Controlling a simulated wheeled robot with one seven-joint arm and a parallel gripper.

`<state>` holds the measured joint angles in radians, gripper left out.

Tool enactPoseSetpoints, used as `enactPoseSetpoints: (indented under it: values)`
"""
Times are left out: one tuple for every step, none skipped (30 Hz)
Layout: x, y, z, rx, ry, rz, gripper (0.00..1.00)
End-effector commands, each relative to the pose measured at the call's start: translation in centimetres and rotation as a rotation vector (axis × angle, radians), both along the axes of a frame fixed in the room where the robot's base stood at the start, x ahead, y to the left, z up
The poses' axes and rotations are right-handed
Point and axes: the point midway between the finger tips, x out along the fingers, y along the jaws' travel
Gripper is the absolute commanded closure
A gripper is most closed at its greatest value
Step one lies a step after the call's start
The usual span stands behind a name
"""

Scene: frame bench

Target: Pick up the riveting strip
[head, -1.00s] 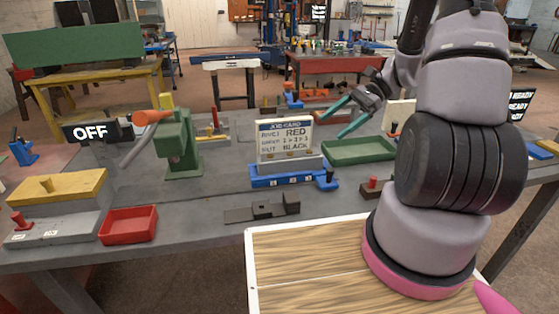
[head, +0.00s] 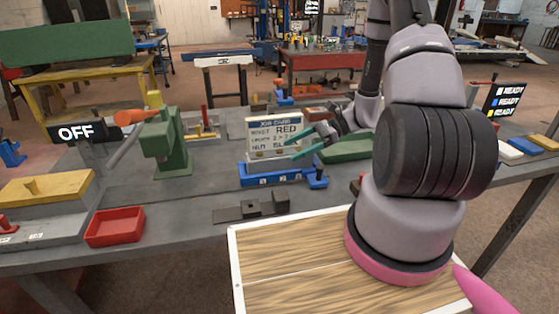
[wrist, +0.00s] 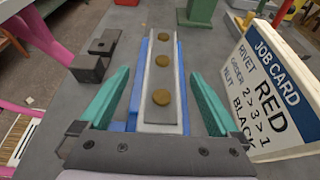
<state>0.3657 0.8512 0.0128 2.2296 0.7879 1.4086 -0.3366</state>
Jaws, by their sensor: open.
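The riveting strip (wrist: 161,80) looks like a light grey bar with three round brown spots along it. It lies on a blue fixture (wrist: 132,108), seen from above in the wrist view. In the head view the blue fixture (head: 277,175) sits mid-bench below the job card, with the grey strip (head: 283,162) along its top. My gripper (wrist: 160,76) is open, its teal fingers apart on either side of the strip in the picture. In the head view my gripper (head: 291,150) is beside the card, near the strip. I cannot tell its exact height above the strip.
The job card (head: 274,133) stands close by, near the right finger in the wrist view. A dark stepped block (head: 251,208) lies in front of the fixture. A green press (head: 167,145), red tray (head: 115,226) and green tray (head: 345,150) are around. Bare bench lies left of the fixture.

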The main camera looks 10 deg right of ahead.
Motion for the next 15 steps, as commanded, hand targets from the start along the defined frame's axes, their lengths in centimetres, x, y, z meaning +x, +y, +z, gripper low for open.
enactPoseSetpoints:
  values:
    - [0.1,1.0,-0.3,0.001,0.002,0.004,0.03]
    - [0.2,1.4,-0.4,0.002,0.001,0.005,0.03]
    - [0.3,2.0,-0.6,0.002,0.001,0.005,0.03]
    - [0.3,2.4,-0.7,0.002,0.002,0.005,0.03]
    - [0.3,2.7,-0.9,0.002,0.002,0.004,0.03]
    - [0.3,3.1,-1.1,0.001,0.0,0.003,0.03]
    - [0.3,3.3,-1.2,0.001,0.001,0.004,0.03]
    - [0.3,3.5,-1.2,0.001,0.0,0.003,0.03]
    - [0.3,3.6,-1.3,0.001,0.0,0.002,0.03]
    - [0.3,3.7,-1.3,0.001,-0.001,0.001,0.03]
    - [0.3,3.7,-1.3,0.001,-0.001,0.001,0.03]
    - [0.3,3.7,-1.3,0.001,-0.001,0.0,0.03]
    - [0.3,3.7,-1.3,0.001,-0.001,0.0,0.03]
    - [0.3,3.7,-1.3,0.001,-0.001,0.0,0.03]
    - [0.3,3.7,-1.3,0.001,-0.001,0.001,0.03]
